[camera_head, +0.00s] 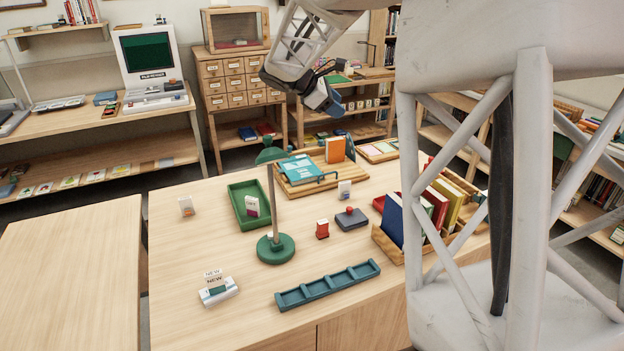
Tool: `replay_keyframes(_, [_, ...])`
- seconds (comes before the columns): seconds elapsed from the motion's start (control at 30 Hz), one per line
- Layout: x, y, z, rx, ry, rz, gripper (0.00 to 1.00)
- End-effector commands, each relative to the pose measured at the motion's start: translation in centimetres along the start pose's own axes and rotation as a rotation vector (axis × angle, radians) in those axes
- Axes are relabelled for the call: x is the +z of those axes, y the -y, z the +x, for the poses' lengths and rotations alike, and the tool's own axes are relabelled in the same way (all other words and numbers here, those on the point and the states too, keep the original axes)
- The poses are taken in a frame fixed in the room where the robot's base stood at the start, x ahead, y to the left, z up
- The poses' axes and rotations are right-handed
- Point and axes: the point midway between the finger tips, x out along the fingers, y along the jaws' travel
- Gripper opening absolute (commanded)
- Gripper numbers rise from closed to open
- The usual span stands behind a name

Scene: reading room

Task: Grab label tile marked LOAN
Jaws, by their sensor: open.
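Several small white upright label tiles stand on the wooden table. One tile (252,206) with a dark purple lower part stands in the green tray (235,190). Another tile (186,206) with an orange mark stands at the left, and a third tile (344,190) stands right of the tray. Their lettering is too small to read, so I cannot tell which says LOAN. A tile marked NEW (214,282) sits in a white holder (219,294) at the front left. My gripper (330,106) is open, high above the table's far side, apart from all tiles.
A green desk lamp (276,248) stands in front of the green tray. A blue-green compartment rack (328,286) lies at the front. A red stamp (322,229), dark ink pad (352,220), book board (300,187) and book crate (390,246) stand rightward. The left tabletop is clear.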

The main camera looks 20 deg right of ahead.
Motion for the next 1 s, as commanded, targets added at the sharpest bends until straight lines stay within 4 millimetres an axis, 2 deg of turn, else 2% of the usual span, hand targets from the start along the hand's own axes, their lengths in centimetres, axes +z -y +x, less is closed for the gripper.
replay_keyframes(0.03, [-0.5, -1.3, 0.8, 0.005, 0.024, -0.035, 0.47])
replay_keyframes(0.2, [-1.6, -5.2, 3.1, 0.024, 0.109, -0.152, 0.47])
replay_keyframes(0.4, [-2.4, -8.1, 4.9, 0.036, 0.175, -0.242, 0.47])
replay_keyframes(0.87, [-3.8, -11.9, 7.5, 0.044, 0.266, -0.363, 0.47])
replay_keyframes(1.0, [-6.3, -10.9, 9.6, 0.043, 0.268, -0.371, 0.47])
